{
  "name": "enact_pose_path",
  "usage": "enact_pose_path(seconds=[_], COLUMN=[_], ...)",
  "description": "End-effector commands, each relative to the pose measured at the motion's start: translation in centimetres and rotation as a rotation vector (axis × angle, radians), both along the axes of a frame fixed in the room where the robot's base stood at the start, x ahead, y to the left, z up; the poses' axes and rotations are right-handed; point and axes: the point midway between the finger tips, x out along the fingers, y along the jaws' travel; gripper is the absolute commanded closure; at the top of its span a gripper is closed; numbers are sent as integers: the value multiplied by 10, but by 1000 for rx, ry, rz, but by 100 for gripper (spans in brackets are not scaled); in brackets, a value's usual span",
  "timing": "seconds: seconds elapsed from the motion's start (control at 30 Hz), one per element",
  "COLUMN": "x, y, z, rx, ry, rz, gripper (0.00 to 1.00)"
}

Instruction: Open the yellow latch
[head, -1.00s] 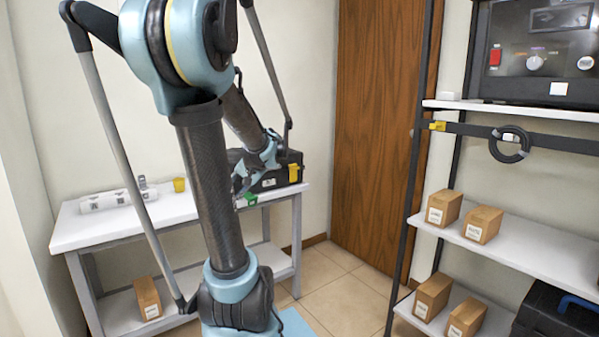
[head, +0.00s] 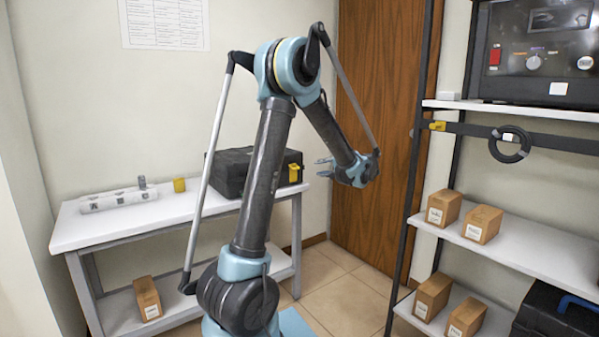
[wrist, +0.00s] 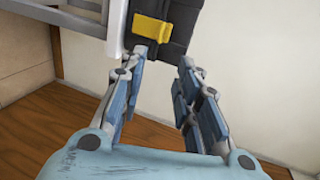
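The yellow latch (head: 294,173) sits on the right end of a closed black case (head: 232,163) on the white table. In the wrist view the yellow latch (wrist: 152,29) is at the top, on the dark case side (wrist: 182,36), just beyond the fingertips. My gripper (head: 323,168) is to the right of the case with its fingers pointing left toward the latch. In the wrist view my gripper (wrist: 164,60) is open, with nothing between its fingers. It appears apart from the latch. Part of the case front is hidden behind my arm.
The white table (head: 110,226) also bears a white rack (head: 118,200) and a yellow cup (head: 179,185). A brown door (head: 375,70) is behind my gripper. A shelf unit (head: 510,257) with several small boxes stands at the right. The floor between them looks clear.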

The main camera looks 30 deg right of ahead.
Motion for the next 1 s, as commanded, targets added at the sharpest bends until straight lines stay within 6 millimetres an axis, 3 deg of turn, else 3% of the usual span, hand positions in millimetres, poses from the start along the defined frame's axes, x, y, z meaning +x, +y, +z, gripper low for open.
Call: enact_pose_path(seconds=[0.27,1.0], x=[25,146], y=[0,9], z=[-7,-39], rx=[1,1], ry=[-4,-3], rz=[-1,-2], gripper=[70,70])
